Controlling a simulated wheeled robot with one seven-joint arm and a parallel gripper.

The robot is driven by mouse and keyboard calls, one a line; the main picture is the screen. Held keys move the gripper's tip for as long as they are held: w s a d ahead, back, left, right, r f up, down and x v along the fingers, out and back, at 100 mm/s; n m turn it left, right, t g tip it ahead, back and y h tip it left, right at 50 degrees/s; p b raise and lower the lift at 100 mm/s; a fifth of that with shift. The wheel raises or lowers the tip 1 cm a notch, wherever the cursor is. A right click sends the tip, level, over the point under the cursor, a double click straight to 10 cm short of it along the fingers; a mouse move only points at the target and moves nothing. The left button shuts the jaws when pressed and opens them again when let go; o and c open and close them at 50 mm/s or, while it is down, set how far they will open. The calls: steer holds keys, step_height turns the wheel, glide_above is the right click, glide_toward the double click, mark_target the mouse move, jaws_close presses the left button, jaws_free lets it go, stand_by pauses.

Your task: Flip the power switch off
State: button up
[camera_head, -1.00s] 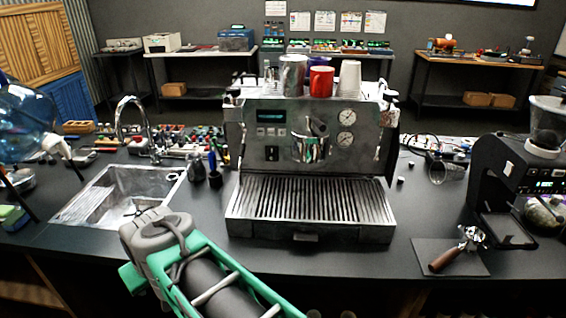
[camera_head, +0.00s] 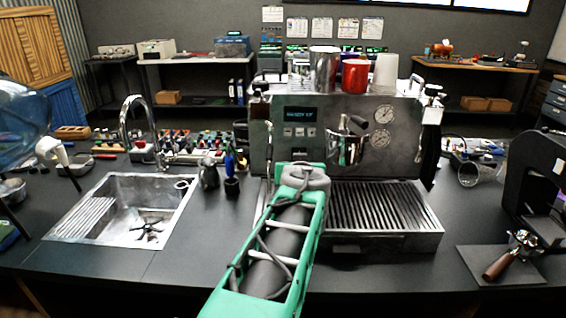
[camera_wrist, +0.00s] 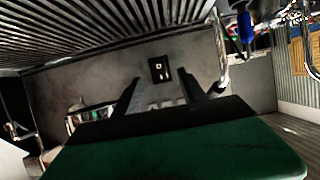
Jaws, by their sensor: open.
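The espresso machine (camera_head: 280,150) stands on the counter with its display (camera_head: 303,114) lit. In the wrist view its front panel (camera_wrist: 80,80) appears upside down, and the small black power switch (camera_wrist: 160,68) with light marks sits on it. My gripper (camera_wrist: 159,79) is open and empty, its two dark fingers on either side of the switch in that view. Whether they touch the panel I cannot tell. In the head view my green arm reaches up to the panel's lower left and hides the switch and the fingertips.
The slatted drip tray (camera_head: 375,215) juts out below the panel. Metal cups and a red cup (camera_head: 355,75) stand on top of the machine. A sink (camera_head: 125,210) lies to the left, and a portafilter (camera_head: 510,258) rests on a mat at right.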

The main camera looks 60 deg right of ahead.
steer(key=p+x, duration=0.1)
steer(key=x, duration=0.7)
steer(key=shift+s+r, duration=0.1)
steer(key=shift+c, duration=0.2)
jaws_close()
